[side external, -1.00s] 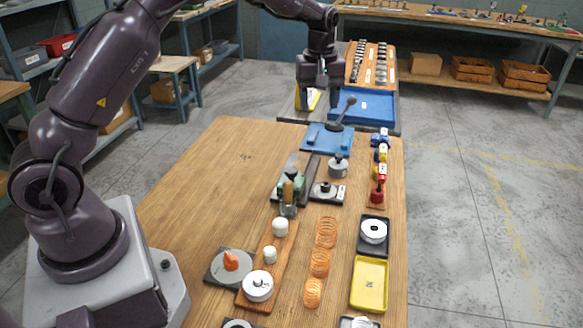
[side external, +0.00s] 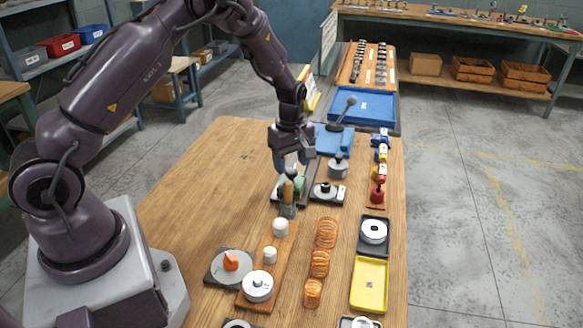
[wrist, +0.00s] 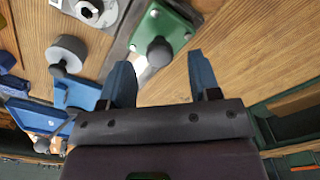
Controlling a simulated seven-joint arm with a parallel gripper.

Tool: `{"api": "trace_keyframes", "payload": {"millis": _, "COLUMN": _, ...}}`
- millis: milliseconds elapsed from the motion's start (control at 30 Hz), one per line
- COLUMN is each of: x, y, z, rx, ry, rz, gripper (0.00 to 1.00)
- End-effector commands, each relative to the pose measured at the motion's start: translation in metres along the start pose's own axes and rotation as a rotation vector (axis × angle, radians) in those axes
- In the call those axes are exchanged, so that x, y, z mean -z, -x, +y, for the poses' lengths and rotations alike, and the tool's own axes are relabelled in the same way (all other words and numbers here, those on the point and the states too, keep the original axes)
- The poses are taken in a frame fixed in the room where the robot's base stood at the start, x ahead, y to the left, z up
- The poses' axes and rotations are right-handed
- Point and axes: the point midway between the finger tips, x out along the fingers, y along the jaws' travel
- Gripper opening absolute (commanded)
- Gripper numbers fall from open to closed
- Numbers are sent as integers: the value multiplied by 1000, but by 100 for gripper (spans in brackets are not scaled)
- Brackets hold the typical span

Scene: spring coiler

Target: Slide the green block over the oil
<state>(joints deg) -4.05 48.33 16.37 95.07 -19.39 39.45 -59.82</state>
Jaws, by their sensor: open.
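In the wrist view the green block (wrist: 176,22) shows as a green plate with screws and a dark round knob (wrist: 160,52). My gripper (side external: 291,166) points down just above the block. In the wrist view my gripper (wrist: 160,60) is open, its two blue fingers apart, with the knob between them in the picture; I cannot tell whether they touch it. I cannot make out any oil.
A blue lever fixture (side external: 333,142) and a grey knobbed weight (side external: 338,169) stand behind and right of the block. A dark plate with a round part (side external: 327,191) is close on its right. Copper coils (side external: 326,232) lie in front. The table's left side is clear.

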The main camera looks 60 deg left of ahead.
Motion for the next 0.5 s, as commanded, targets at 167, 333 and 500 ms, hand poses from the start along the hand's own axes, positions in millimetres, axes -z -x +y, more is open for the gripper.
{"api": "trace_keyframes", "payload": {"millis": 167, "x": 0, "y": -18, "z": 0, "rx": 0, "ry": 0, "rz": 0, "gripper": 57}}
{"api": "trace_keyframes", "payload": {"millis": 333, "x": 0, "y": -23, "z": 1, "rx": -1, "ry": -1, "rz": 0, "gripper": 57}}
{"api": "trace_keyframes", "payload": {"millis": 500, "x": 0, "y": -23, "z": 1, "rx": -1, "ry": -1, "rz": 0, "gripper": 57}}
